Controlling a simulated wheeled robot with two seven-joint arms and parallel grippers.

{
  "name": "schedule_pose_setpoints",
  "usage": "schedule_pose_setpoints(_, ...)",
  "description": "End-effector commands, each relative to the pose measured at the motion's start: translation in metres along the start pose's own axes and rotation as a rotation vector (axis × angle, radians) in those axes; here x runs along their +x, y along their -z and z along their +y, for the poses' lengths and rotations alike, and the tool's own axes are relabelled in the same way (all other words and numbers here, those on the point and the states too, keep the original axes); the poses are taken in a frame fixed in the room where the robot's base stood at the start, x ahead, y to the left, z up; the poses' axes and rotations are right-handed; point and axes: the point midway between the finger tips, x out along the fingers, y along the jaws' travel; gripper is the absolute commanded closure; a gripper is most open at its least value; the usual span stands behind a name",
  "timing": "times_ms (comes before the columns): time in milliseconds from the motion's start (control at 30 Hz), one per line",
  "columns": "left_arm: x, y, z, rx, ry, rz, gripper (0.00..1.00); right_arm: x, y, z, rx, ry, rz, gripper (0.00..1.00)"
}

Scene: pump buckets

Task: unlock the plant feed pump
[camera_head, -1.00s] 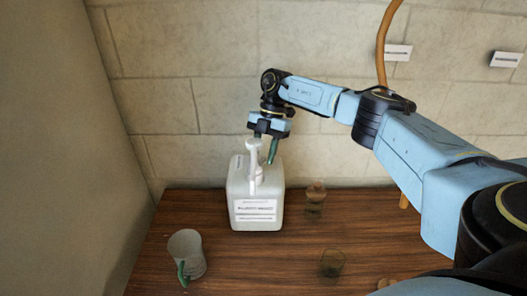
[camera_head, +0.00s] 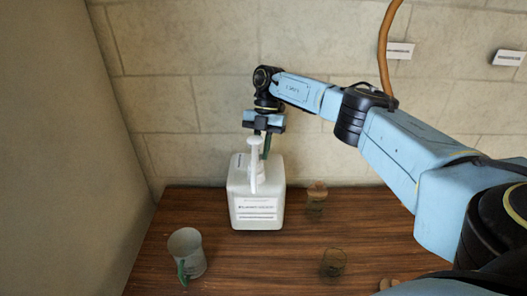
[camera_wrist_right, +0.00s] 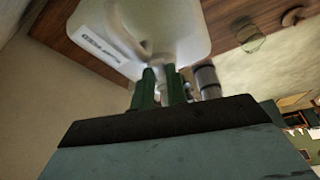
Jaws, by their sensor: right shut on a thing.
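The plant feed pump is a white square container (camera_head: 257,190) with a printed label and a white pump head (camera_head: 255,145) on top. It stands upright on the wooden table, left of centre. My right gripper (camera_head: 262,140) reaches down from above, its green fingers shut at the pump head. In the right wrist view the green fingers (camera_wrist_right: 161,87) close around the upper part of the pump, and the white container (camera_wrist_right: 160,35) lies beyond them. The exact grip point is partly hidden. My left gripper is not in view.
A glass jar with a lid (camera_head: 316,195) and a small dark glass (camera_head: 333,262) stand to the right. A stone wall (camera_head: 190,80) rises behind.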

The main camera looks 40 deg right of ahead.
Motion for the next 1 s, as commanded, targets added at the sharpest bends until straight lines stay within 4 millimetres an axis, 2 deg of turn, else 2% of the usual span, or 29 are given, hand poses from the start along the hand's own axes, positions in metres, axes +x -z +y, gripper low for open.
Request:
schedule_pose_setpoints(500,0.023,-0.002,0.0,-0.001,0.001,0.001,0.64,0.001,0.002,0.014,-0.274,0.112,-0.001,1.0)
schedule_pose_setpoints(1000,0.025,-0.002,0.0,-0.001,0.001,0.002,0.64,0.0,0.003,0.016,-0.316,0.128,-0.002,1.0)
